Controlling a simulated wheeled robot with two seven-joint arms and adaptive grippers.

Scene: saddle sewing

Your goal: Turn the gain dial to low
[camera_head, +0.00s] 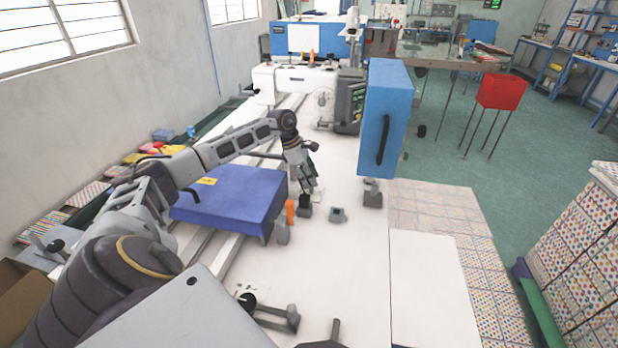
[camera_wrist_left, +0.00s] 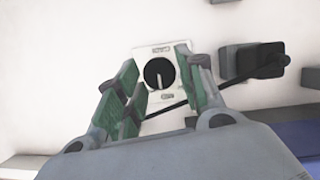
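In the left wrist view, a round black dial (camera_wrist_left: 159,73) with a pale pointer line sits on a white plate (camera_wrist_left: 154,50). The pointer line runs toward the lower edge of the picture. Small labels above and below the knob are too small to read. My left gripper (camera_wrist_left: 156,64) is open, with its green-padded fingers apart on either side of the dial; I cannot tell whether they touch it. In the head view my left gripper (camera_head: 306,200) is low over the white table, and I cannot make out this dial there. My right gripper is not in view.
A blue box (camera_head: 228,195) lies left of the gripper, beside an orange piece (camera_head: 291,211). A small grey block (camera_head: 338,214) stands to the right. A tall blue panel with a handle (camera_head: 378,110) rises behind it.

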